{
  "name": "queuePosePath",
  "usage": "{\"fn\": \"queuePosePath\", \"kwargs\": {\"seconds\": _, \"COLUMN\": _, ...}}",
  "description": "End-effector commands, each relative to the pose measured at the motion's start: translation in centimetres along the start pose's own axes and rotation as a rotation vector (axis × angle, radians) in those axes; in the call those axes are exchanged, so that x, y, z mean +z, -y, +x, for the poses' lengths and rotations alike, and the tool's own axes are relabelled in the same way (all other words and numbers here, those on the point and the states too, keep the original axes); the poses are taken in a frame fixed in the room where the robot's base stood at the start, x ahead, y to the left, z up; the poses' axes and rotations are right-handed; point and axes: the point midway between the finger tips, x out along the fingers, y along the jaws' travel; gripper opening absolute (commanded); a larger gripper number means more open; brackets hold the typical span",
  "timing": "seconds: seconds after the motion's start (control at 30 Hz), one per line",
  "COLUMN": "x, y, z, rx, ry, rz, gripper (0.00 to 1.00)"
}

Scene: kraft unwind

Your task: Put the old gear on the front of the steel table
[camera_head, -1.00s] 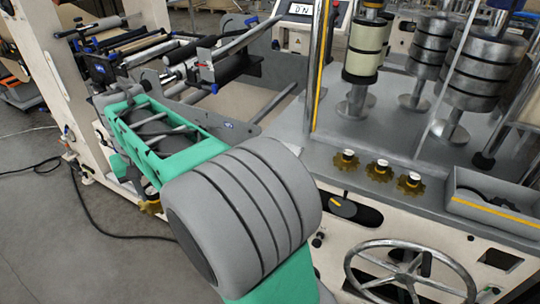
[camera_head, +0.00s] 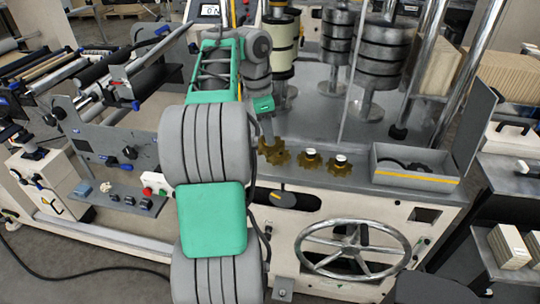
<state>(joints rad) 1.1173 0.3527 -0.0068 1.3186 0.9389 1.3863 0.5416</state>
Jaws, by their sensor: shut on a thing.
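My gripper (camera_head: 267,132) reaches down past my arm links and is shut on a brownish-gold toothed gear (camera_head: 273,153), held by its upper part. This gear is over the front strip of the grey machine top, at the left end of a row of gears. Two similar gears, a middle one (camera_head: 310,163) and a right one (camera_head: 340,168), sit there with pale caps. A third gear of the row is not distinguishable behind the held one. I cannot tell whether the held gear touches the surface. A grey steel table (camera_head: 512,182) stands at the right edge.
A grey open tray (camera_head: 415,179) with dark parts lies right of the gears. Dark roll stacks on posts (camera_head: 380,58) and a chrome upright (camera_head: 470,75) stand behind. A handwheel (camera_head: 352,249) is on the machine's front. A pale bundle (camera_head: 510,246) lies on a lower right shelf.

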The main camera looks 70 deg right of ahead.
Motion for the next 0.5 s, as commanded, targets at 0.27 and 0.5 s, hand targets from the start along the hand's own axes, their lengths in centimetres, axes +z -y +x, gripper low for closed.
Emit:
{"fn": "queuePosePath", "kwargs": {"seconds": 0.27, "x": 2.5, "y": 6.1, "z": 2.4, "rx": 0.003, "ry": -0.001, "rz": 0.002, "gripper": 0.00}}
{"fn": "queuePosePath", "kwargs": {"seconds": 0.5, "x": 4.8, "y": 11.0, "z": 7.0, "rx": 0.001, "ry": -0.001, "rz": 0.002, "gripper": 0.00}}
